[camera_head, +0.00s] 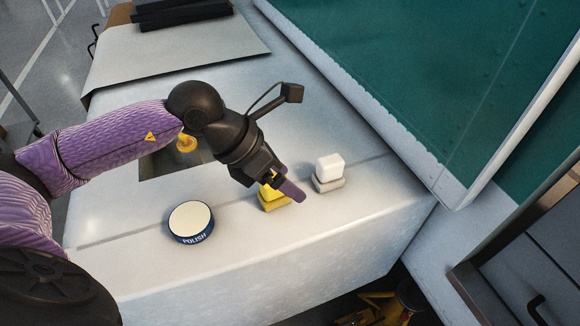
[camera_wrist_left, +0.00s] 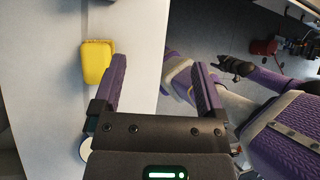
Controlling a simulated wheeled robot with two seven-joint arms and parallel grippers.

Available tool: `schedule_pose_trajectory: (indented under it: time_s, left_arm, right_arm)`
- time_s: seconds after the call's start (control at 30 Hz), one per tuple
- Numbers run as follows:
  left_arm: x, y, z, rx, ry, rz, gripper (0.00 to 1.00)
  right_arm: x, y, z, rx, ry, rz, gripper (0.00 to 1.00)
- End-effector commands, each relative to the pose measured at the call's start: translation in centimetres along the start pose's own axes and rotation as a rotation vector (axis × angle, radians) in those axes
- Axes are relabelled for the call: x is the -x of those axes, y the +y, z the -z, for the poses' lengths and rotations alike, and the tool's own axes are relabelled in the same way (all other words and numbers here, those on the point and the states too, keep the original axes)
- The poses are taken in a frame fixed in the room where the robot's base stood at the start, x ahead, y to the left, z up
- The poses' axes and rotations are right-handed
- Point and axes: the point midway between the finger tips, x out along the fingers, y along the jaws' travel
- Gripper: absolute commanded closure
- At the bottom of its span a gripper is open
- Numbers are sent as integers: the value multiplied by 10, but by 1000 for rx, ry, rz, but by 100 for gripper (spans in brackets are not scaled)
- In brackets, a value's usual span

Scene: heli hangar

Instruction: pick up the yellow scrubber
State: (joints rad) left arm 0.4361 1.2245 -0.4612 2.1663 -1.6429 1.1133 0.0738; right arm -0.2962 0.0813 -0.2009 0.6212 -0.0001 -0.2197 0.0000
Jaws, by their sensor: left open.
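The yellow scrubber (camera_head: 274,200) sits on the pale work surface (camera_head: 230,265), partly hidden by my left gripper (camera_head: 283,188) in the head view. In the left wrist view the yellow scrubber (camera_wrist_left: 97,62) lies to the left of the left finger, outside the gap between the fingers. My left gripper (camera_wrist_left: 160,85) is open, with nothing between its purple fingers. In the head view it is over or beside the scrubber; whether it touches cannot be told. My right gripper does not show in the head view.
A white block on a grey base (camera_head: 329,172) stands just right of the scrubber. A round polish tin (camera_head: 191,222) stands to the left. A recessed opening (camera_head: 165,165) lies behind my left arm. A green panel (camera_head: 440,80) rises at the back right. The surface's front edge is close.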

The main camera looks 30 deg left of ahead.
Motion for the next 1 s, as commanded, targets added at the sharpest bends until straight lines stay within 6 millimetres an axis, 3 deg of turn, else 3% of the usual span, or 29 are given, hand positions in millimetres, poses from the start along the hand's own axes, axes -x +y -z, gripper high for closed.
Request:
schedule_pose_trajectory:
  time_s: [0.07,0.17,0.6,0.7,0.9,1.0]
  left_arm:
    - [20,32,17,-32,132,-162,9]
    - [25,49,28,-37,208,-246,9]
    - [-52,73,36,-37,213,-245,9]
    - [-62,76,38,-38,214,-246,9]
    - [-64,76,39,-39,213,-248,9]
    - [-64,76,39,-39,212,-247,30]
  right_arm:
    - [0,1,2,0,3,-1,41]
    - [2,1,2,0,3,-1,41]
    - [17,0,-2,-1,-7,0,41]
    - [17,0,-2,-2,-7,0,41]
    - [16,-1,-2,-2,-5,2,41]
    - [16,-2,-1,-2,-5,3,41]
